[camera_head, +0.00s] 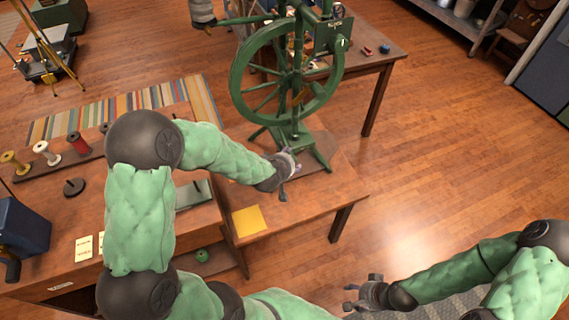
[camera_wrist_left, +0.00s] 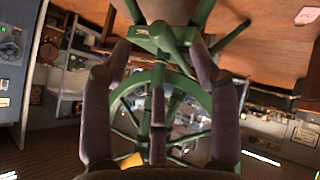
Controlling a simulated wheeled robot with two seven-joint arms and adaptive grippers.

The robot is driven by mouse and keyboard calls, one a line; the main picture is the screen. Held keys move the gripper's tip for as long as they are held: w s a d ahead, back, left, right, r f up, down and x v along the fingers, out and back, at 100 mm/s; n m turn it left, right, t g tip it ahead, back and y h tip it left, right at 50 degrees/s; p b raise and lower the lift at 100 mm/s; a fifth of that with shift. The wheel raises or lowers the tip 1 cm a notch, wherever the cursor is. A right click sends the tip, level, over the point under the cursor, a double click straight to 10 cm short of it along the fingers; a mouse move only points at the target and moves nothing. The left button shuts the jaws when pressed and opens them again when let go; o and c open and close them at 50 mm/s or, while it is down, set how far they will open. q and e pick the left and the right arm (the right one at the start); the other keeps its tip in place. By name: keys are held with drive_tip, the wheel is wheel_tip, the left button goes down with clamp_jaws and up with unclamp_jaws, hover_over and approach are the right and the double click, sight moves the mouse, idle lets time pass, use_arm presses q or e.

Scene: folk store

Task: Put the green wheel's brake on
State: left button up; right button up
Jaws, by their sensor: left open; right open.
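The green spinning wheel (camera_head: 234,85) stands upright on a wooden table, its frame and treadle base below the rim. My left gripper (camera_head: 289,163) is open and empty-looking close to the wheel's base. My right gripper (camera_head: 362,296) is open, low and away from the wheel.
The wooden table (camera_head: 340,186) carries a yellow sheet (camera_head: 249,221). Small red and blue items (camera_head: 376,49) lie at the table's far end.

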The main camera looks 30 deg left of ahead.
use_arm(q)
drive_tip(key=shift+v, duration=2.65)
